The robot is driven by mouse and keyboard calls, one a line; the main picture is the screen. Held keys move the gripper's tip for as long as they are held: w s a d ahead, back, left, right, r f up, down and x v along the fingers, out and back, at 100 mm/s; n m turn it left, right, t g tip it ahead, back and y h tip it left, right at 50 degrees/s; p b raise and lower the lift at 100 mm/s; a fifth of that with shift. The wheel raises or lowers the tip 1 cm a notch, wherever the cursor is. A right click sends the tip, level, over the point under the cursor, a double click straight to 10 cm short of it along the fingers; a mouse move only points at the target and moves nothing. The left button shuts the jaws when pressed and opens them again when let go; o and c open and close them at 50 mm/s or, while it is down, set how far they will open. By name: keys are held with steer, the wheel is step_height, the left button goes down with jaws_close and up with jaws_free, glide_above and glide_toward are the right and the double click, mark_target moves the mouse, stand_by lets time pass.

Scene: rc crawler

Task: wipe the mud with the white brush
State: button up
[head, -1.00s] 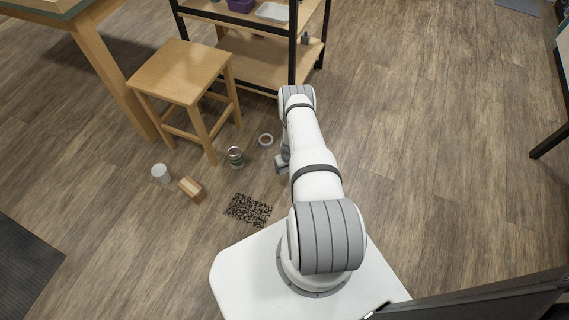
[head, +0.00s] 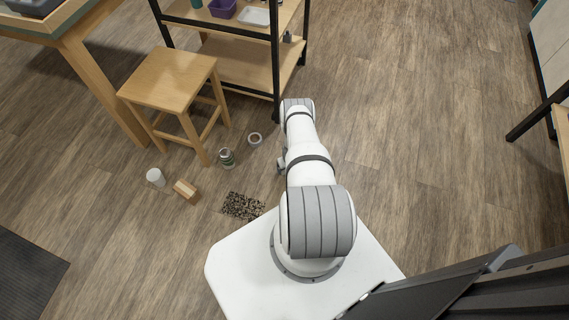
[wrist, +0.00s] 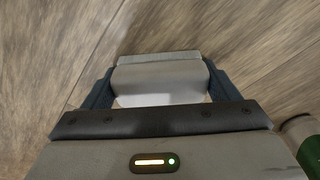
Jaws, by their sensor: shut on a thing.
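The mud (head: 242,205) is a dark speckled patch on the wood floor, just beyond the front left edge of my base in the head view. In the wrist view, my gripper (wrist: 160,82) is shut on a pale block, which I take to be the white brush (wrist: 160,74). It sits between the two dark fingers, and its underside is hidden. In the head view my arm hides most of the gripper and the brush. A small part of the gripper (head: 282,165) shows left of the arm, to the right of and beyond the mud.
A green can (head: 227,158), a tape roll (head: 255,140), a wooden block (head: 186,191) and a white cup (head: 156,177) stand near the mud. The can's green side also shows in the wrist view (wrist: 310,150). A stool (head: 170,80) and a shelf (head: 245,72) stand beyond. Floor at right is clear.

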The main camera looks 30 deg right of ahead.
mark_target(267, 163)
steer(key=shift+s+f, duration=0.1)
steer(key=shift+f, duration=0.1)
steer(key=shift+c, duration=0.6)
steer(key=shift+w+a+f+b, duration=0.1)
steer(key=shift+w+a+b, duration=0.3)
steer(key=shift+w+b, duration=0.35)
steer(key=shift+w+a+r+b, duration=0.2)
steer(key=shift+w+a+b, duration=0.55)
steer(key=shift+b, duration=0.3)
steer(key=w+a+b, duration=0.1)
steer(key=w+b, duration=0.1)
steer(key=b, duration=0.1)
steer(key=shift+a+f, duration=0.1)
steer(key=shift+a, duration=0.05)
steer(key=shift+w+a+r+b, duration=0.2)
steer(key=shift+w+a+b, duration=0.25)
steer(key=shift+b, duration=0.25)
steer(key=shift+w+a+f+b, duration=0.2)
steer(key=shift+w+b, duration=0.15)
steer(key=shift+b, duration=0.35)
steer(key=w+a+b, duration=0.1)
steer(key=w+b, duration=0.1)
steer(key=b, duration=0.2)
steer(key=shift+a, duration=0.3)
steer(key=shift+w+a+r, duration=0.1)
